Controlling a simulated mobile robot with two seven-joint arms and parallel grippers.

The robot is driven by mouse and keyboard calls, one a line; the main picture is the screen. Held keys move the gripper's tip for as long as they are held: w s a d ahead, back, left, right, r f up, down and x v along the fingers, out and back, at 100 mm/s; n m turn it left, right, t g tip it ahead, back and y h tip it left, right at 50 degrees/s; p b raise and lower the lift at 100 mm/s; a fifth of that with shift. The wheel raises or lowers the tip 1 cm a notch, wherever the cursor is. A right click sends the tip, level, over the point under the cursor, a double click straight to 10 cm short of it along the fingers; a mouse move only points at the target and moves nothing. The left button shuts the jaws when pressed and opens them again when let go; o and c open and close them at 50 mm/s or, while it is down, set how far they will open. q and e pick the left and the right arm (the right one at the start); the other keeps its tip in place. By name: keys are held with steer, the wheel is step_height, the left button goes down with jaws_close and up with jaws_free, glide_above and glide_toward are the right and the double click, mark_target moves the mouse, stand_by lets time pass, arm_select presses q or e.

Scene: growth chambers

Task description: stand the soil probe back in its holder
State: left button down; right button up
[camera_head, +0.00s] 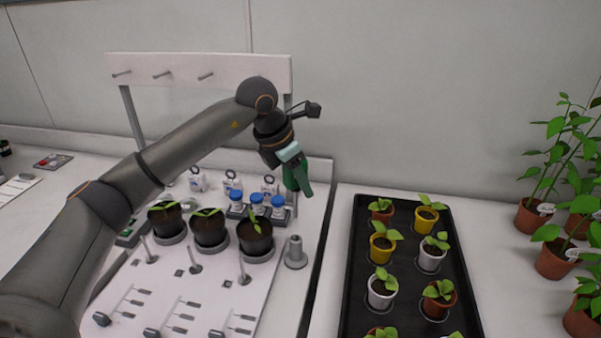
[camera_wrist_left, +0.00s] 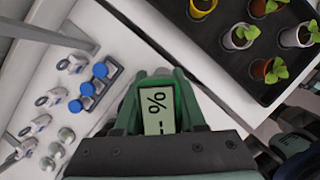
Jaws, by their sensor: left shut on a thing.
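My left gripper (camera_head: 299,186) is shut on the soil probe (camera_head: 290,178), a green-bodied tool, and holds it in the air beyond the holder. In the left wrist view the soil probe (camera_wrist_left: 157,108) sits between the fingers, its grey display reading a percent sign and dashes. Its lower end is hidden. The holder (camera_head: 295,253), a grey upright tube on a wide round foot, stands at the white board's right side, below and nearer than the gripper. It appears empty; I cannot make it out in the left wrist view. My right gripper is out of view.
Blue-capped bottles (camera_head: 257,203) stand in a rack left of the gripper. Three dark pots (camera_head: 209,228) with seedlings stand in front of them. A black tray (camera_head: 345,290) of potted plants lies right of the holder. A pegged rail (camera_head: 190,70) rises behind.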

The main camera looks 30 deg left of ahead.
arm_select(q)
steer(key=b, duration=0.4)
glide_above(299, 236)
steer(key=shift+f, duration=2.8)
steer(key=shift+f, duration=0.15)
steer(key=shift+f+b, duration=2.45)
steer(key=shift+f, duration=1.05)
steer(key=shift+c, duration=2)
jaws_free()
